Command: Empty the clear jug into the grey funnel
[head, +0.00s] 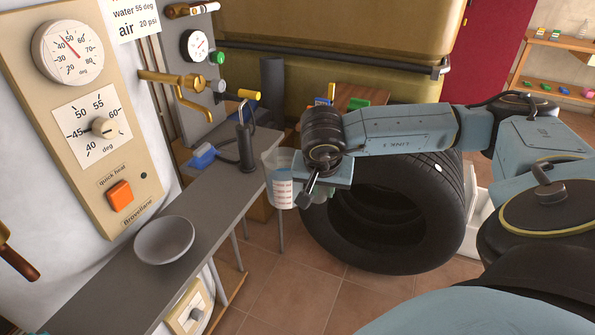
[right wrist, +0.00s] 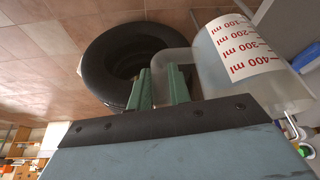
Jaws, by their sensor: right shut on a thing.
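The clear jug (head: 282,190) with a white label and red markings is held near the bench's right edge, roughly upright in the head view. It also shows in the right wrist view (right wrist: 222,45). My right gripper (head: 308,192) is shut on the jug's handle, its green fingers (right wrist: 160,88) close around it in the right wrist view. I cannot tell how much liquid is inside. A grey, round, bowl-shaped thing (head: 165,241), which looks like the funnel, sits on the bench at the lower left, well apart from the jug. My left gripper does not show.
The grey bench (head: 215,202) runs along the boiler panel (head: 95,120). A dark pump-like tool with a hose (head: 246,145) and a blue item (head: 202,156) stand on it behind. A large tyre (head: 400,215) is on the floor beneath my right arm. The bench between jug and funnel looks clear.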

